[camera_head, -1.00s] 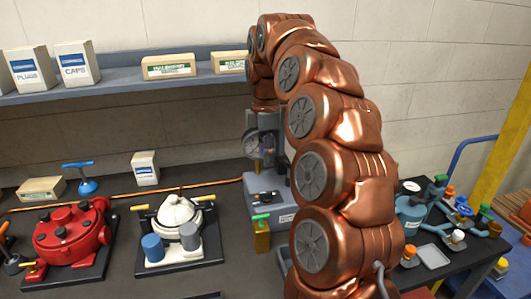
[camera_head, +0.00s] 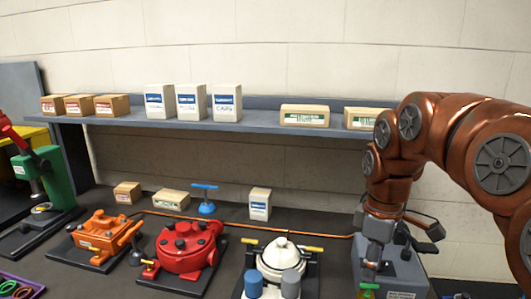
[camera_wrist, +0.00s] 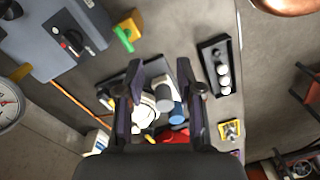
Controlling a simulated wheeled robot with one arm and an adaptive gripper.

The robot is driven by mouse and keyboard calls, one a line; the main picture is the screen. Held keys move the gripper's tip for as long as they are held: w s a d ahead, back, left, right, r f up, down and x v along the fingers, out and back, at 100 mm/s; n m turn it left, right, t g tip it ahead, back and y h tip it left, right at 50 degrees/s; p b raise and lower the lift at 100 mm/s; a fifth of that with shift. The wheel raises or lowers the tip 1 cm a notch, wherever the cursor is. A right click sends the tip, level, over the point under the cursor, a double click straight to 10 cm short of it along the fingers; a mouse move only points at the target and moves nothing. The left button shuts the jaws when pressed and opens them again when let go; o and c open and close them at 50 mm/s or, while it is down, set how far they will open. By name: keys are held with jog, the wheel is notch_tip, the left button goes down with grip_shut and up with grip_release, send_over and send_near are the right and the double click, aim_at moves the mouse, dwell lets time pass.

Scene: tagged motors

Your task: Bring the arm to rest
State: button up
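My copper arm (camera_head: 455,130) arches in from the right in the head view, its far end bent downward in front of the shelf. My gripper (camera_wrist: 158,78) points down over the bench in the wrist view. Its two dark fingers stand apart with nothing held between them. The white motor (camera_wrist: 146,108) with its grey and blue cylinders shows beyond and between the fingers, apart from them. In the head view the fingertips are hard to tell from the grey device behind the arm's end.
The grey device (camera_head: 392,274) stands close to my arm's end. The white motor (camera_head: 281,255), red motor (camera_head: 188,250) and orange motor (camera_head: 100,235) stand along the bench. A shelf (camera_head: 265,126) with boxes runs behind. A black tray (camera_wrist: 212,55) holds white round parts.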

jog(key=s+a+f+m, duration=0.1)
jog(key=s+f+m, duration=0.2)
jog(key=s, duration=0.5)
jog(key=s+a+f+m+g, duration=0.1)
jog(key=s+f+m, duration=0.3)
jog(key=s, duration=0.4)
jog(key=s+a+f+m, duration=0.1)
jog(key=s+f+m, duration=0.3)
jog(key=s, duration=0.4)
jog(key=shift+f, duration=0.5)
